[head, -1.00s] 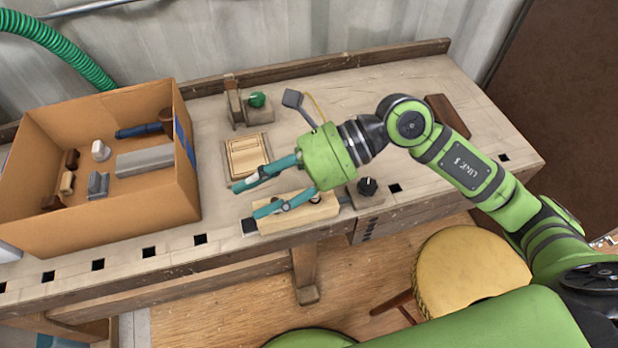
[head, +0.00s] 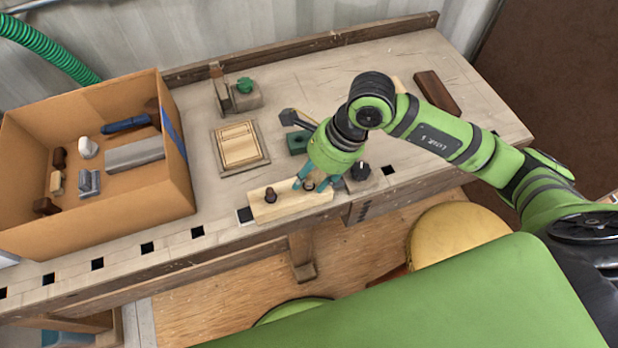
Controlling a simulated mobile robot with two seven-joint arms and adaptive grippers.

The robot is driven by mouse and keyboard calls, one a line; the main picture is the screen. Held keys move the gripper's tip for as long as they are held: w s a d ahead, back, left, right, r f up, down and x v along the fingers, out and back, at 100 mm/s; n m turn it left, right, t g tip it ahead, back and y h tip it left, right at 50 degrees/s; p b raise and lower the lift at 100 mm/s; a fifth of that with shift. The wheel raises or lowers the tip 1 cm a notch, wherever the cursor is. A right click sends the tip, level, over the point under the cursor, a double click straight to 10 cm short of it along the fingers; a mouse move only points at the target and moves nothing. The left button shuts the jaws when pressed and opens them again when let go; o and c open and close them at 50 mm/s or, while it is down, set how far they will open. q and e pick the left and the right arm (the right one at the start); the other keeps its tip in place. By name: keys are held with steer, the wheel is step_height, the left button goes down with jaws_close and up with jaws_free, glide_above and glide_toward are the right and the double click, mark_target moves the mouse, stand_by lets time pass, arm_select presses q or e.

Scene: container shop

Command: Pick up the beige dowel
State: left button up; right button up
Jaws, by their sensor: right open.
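My right gripper (head: 311,187) points down over the right end of a pale wooden block (head: 287,206) at the bench's front edge. Its teal fingers are open and apart, on either side of a small round brown-topped piece (head: 308,185) at the block. I cannot tell whether they touch it, or whether this piece is the beige dowel. A similar dark brown peg (head: 270,195) stands at the block's left part. A small beige piece (head: 398,84) shows partly behind my right arm; its shape is too hidden to name. My left gripper is not in view.
A cardboard box (head: 125,220) with several tools stands on the left. A framed wooden tray (head: 262,160), a green block (head: 297,143) and a black knob (head: 360,170) are near the gripper. A dark wood block (head: 437,93) lies at the back right.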

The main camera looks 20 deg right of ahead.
steer(key=c, duration=0.8)
